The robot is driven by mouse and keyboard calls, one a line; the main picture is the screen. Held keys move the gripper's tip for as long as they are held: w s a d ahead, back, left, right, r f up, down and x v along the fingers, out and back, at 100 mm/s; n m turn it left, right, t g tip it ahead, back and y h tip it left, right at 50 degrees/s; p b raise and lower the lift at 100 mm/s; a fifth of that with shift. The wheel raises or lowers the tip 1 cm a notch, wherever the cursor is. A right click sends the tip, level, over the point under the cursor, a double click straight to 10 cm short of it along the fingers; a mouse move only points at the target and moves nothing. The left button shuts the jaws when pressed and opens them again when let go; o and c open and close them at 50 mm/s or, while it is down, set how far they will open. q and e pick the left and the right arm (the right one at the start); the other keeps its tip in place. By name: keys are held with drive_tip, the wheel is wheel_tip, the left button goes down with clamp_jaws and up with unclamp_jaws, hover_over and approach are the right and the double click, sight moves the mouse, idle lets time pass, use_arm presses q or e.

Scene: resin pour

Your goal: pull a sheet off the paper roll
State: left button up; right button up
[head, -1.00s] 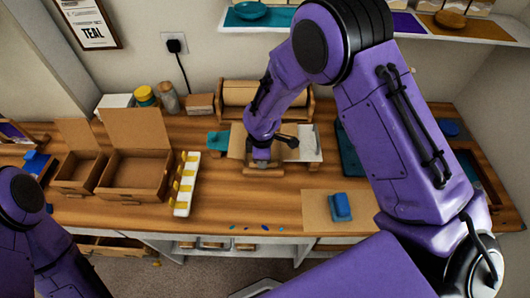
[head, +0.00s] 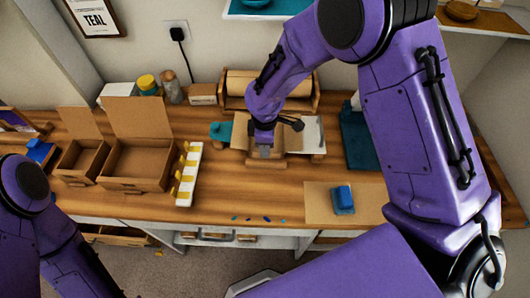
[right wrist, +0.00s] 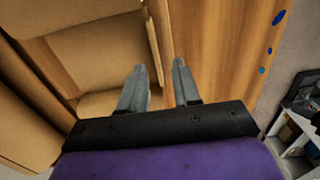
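The brown paper roll (head: 268,86) lies in a wooden holder at the back of the table. Brown paper (head: 240,132) shows in front of it, partly hidden by my right arm. My right gripper (head: 264,151) points down over the front of this paper. In the right wrist view its two grey fingers (right wrist: 160,80) are apart. A brown edge (right wrist: 154,46) runs into the gap between them, and I cannot tell whether it touches a finger. Broad brown surfaces (right wrist: 95,55) fill the left of that view. My left arm shows at the left, but its gripper is out of sight.
Open cardboard boxes (head: 137,166) stand at the left, beside a white strip with yellow pieces (head: 188,175). A blue block (head: 343,199) sits on a brown sheet at the right front. A teal mat (head: 358,138) lies further right. Small blue bits lie near the front edge.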

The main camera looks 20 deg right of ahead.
wheel_tip(320, 180, up, 6)
drive_tip(key=shift+r, duration=0.25)
drive_tip(key=shift+s+a, duration=0.1)
